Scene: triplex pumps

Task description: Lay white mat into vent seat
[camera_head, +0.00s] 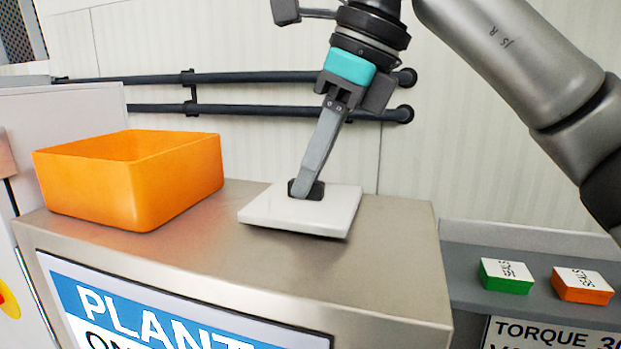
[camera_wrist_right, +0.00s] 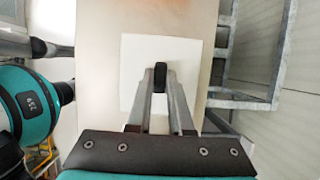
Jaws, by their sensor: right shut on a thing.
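The white mat (camera_head: 330,212) is a flat square slab with a black grip on its top. It is at the top of the metal cabinet (camera_head: 395,255), near its middle; I cannot tell whether it touches the surface. My right gripper (camera_head: 304,187) comes down from above and is shut on the black grip. In the right wrist view the white mat (camera_wrist_right: 190,52) shows under my right gripper (camera_wrist_right: 160,75), whose fingers close on the grip. I cannot make out a vent seat. My left gripper is not in view.
An orange open bin (camera_head: 130,180) stands on the cabinet, left of the mat. A green box (camera_head: 506,275) and an orange box (camera_head: 582,284) sit on a lower grey shelf at right. Dark pipes (camera_head: 240,108) run along the wall behind. The cabinet top right of the mat is clear.

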